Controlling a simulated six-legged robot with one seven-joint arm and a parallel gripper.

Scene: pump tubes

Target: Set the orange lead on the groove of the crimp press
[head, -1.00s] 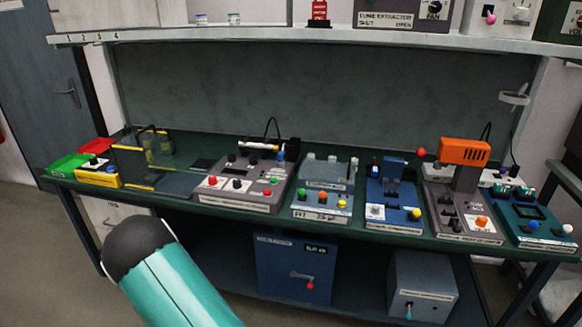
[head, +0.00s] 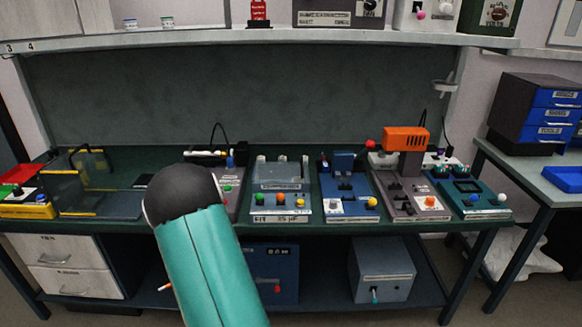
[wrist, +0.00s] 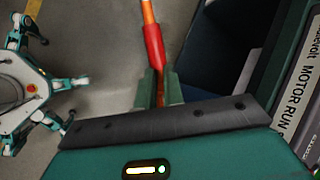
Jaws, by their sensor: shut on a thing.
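A small orange end of the lead also shows low in the head view (head: 166,287), left of my teal arm link, which hides the gripper there. On the bench stand a blue device with an upright blue block (head: 345,163) and a grey device with an orange head (head: 404,139). Their labels are too small to read, so I cannot tell which is the crimp press. No groove can be made out.
A capacitor station (head: 281,203) stands left of the blue device and a teal device (head: 468,197) at the bench's right end. A shelf (head: 270,39) runs above. A side table with blue drawers (head: 548,134) is at right. A MOTOR RUN label (wrist: 297,88) is close in the wrist view.

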